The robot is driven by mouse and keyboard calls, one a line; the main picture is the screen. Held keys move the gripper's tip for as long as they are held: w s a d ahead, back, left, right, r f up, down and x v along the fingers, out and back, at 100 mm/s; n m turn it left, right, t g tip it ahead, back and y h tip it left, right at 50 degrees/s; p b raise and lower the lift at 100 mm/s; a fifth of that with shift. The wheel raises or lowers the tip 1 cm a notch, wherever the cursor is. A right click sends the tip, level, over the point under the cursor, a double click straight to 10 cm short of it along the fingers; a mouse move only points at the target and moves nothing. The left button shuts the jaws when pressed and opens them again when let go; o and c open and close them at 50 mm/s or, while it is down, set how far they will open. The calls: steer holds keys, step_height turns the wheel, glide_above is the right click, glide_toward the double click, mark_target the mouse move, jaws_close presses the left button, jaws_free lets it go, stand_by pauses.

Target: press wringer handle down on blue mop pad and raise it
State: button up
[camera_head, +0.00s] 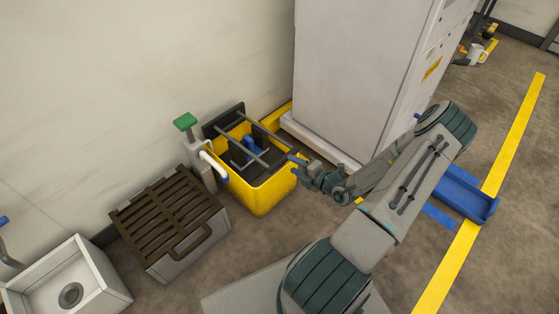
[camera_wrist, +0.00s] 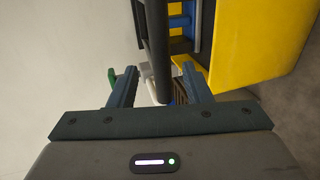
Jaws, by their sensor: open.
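The yellow mop bucket (camera_head: 262,196) stands against the wall, with a dark wringer frame (camera_head: 222,121) on it. The blue mop pad (camera_head: 252,148) sits inside, partly hidden by the bars; blue also shows in the wrist view (camera_wrist: 180,21). The wringer handle (camera_head: 272,134) is a dark bar reaching over the bucket toward my gripper (camera_head: 294,160). In the wrist view the handle (camera_wrist: 155,45) runs down between the two fingers of my gripper (camera_wrist: 160,72). The fingers are open, with gaps on both sides of the bar.
A green-topped post with a white curved pipe (camera_head: 206,160) stands left of the bucket. A slatted grey box (camera_head: 172,222) and a white basin box (camera_head: 68,278) are further left. A tall white cabinet (camera_head: 355,70) stands close right. A blue tray (camera_head: 462,195) lies near the yellow floor line.

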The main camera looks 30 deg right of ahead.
steer(key=b+x, duration=0.2)
steer(key=x, duration=0.6)
steer(key=shift+w+b, duration=0.15)
steer(key=shift+b, duration=0.15)
jaws_close()
